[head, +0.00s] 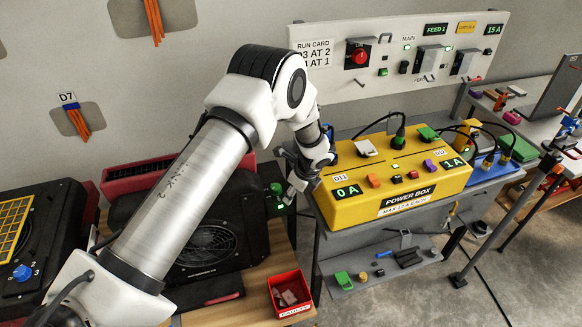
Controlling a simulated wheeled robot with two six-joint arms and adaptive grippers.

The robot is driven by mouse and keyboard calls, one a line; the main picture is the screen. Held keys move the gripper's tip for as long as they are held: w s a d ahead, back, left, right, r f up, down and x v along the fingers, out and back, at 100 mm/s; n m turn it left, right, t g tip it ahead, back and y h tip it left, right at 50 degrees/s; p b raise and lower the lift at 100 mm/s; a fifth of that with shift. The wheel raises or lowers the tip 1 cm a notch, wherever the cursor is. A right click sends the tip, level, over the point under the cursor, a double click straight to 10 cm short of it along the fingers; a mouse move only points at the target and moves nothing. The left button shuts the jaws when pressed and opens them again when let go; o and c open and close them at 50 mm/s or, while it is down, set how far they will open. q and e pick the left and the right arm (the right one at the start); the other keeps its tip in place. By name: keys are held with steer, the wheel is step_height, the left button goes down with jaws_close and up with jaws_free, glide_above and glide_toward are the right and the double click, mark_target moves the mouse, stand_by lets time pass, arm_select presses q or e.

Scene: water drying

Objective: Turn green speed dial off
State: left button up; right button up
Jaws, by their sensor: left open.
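A small green part (276,188), which looks like the green dial, shows at the right side of the black fan unit (205,245). My left arm comes in from the left and crosses in front of this unit. My left gripper (288,192) is open and points down right beside the green part. I cannot tell whether its fingers touch it or stand around it. The gripper partly hides the green part, so its setting cannot be read. My right gripper is not in view.
A yellow power box (410,178) stands on a bench just right of my gripper. A red bin (290,297) sits at the wooden table's front edge. Another black fan unit with a blue dial (22,272) is at far left. A switch panel (330,80) is on the wall.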

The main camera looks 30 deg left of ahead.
mark_target(278, 201)
arm_select(q)
steer(key=shift+m+y, duration=0.3)
steer(key=shift+y, duration=0.1)
steer(key=a+f+p, duration=0.2)
steer(key=a+f, duration=0.2)
steer(key=shift+a+f, duration=0.25)
steer(key=shift+a, duration=0.1)
steer(key=shift+a+f, duration=0.1)
steer(key=shift+a, duration=0.05)
steer(key=shift+s+r, duration=0.2)
steer(key=shift+s, duration=0.05)
steer(key=shift+w, duration=0.1)
jaws_close()
steer(key=shift+w+f, duration=0.1)
steer(key=shift+f, duration=0.05)
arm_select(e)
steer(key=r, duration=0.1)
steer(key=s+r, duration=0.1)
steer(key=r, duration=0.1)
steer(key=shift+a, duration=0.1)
arm_select(q)
jaws_free()
